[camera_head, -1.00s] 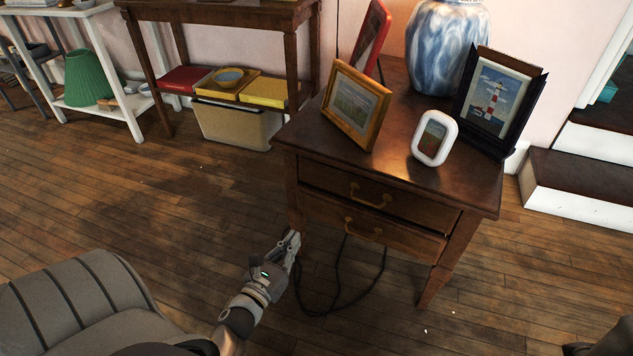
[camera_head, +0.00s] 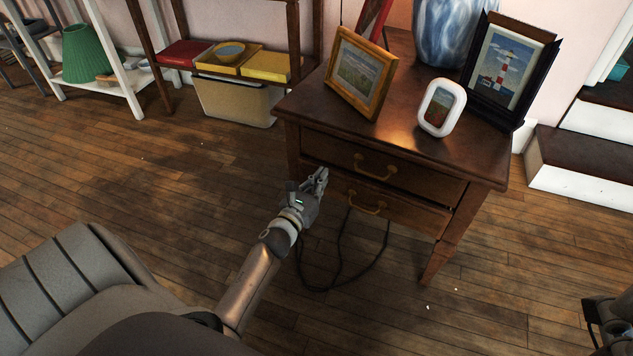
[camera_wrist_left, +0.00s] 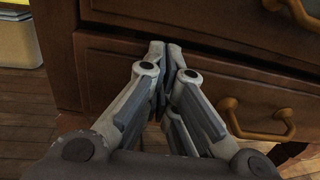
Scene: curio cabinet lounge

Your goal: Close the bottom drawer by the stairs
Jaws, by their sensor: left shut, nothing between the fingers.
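A dark brown wooden side table (camera_head: 290,104) has two drawers with brass handles. The bottom drawer (camera_head: 409,212) sticks out a little below the top drawer (camera_head: 420,177); in the left wrist view a dark gap shows above the bottom drawer's front (camera_wrist_left: 105,72). My left gripper (camera_head: 321,176) is shut and empty, in front of the left part of the bottom drawer's face, left of its handle (camera_head: 368,208). In the left wrist view the fingertips (camera_wrist_left: 166,50) overlap the drawer front near its top edge; I cannot tell whether they touch. Part of my right arm (camera_head: 610,325) shows at the lower right edge; its fingers are not visible.
Picture frames (camera_head: 360,73) and a blue-white vase (camera_head: 447,35) stand on the table. A black cable (camera_head: 335,285) lies on the floor below. White-sided stairs (camera_head: 580,165) are at right. Floor in front is clear.

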